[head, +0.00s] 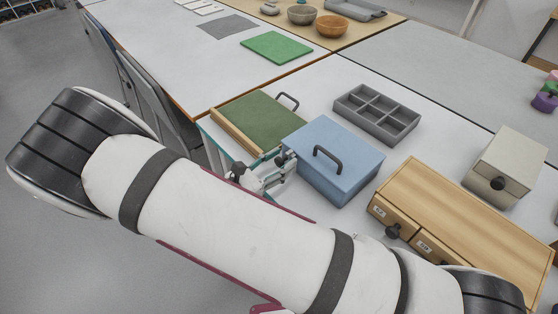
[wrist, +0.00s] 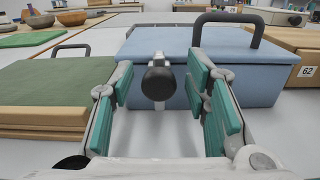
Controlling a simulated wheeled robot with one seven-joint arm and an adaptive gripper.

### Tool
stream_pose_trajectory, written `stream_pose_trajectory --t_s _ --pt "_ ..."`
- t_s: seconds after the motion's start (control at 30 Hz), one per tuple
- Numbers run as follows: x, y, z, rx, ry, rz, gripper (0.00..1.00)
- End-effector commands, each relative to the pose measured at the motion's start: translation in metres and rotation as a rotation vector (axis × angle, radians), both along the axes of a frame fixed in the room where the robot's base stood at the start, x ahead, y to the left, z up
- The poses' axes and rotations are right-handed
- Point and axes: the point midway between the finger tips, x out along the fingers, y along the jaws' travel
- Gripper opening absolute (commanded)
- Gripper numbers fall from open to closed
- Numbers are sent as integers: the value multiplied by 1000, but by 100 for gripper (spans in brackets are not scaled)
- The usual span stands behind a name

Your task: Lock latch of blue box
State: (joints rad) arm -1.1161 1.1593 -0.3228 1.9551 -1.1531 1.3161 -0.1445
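The blue box (head: 335,165) stands on the table with its lid down and a dark handle on top. It also fills the upper middle of the wrist view (wrist: 245,85). Its latch (wrist: 159,82) is a black round knob on a short metal stem at the box's near face. My gripper (head: 276,170) is at the left side of the box in the head view. In the wrist view my gripper (wrist: 158,78) is open, with teal-padded fingers left and right of the knob and visible gaps to it. My gripper mostly hides the latch in the head view.
A green-topped box (head: 255,118) with a handle stands close left of the blue box. A grey compartment tray (head: 377,113) lies behind. A wooden drawer unit (head: 460,220) and a beige box (head: 506,165) stand to the right. My arm crosses the foreground.

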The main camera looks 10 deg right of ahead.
Motion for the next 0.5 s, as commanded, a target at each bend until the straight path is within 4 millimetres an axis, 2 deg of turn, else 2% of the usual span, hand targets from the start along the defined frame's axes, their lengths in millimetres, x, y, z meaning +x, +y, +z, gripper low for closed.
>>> stream_pose_trajectory --t_s 0.27,0.37,0.5 --pt "-1 1 0 -1 -1 0 43" --pt "-5 8 0 0 -1 1 43" --pt "-18 28 0 1 -1 4 43"
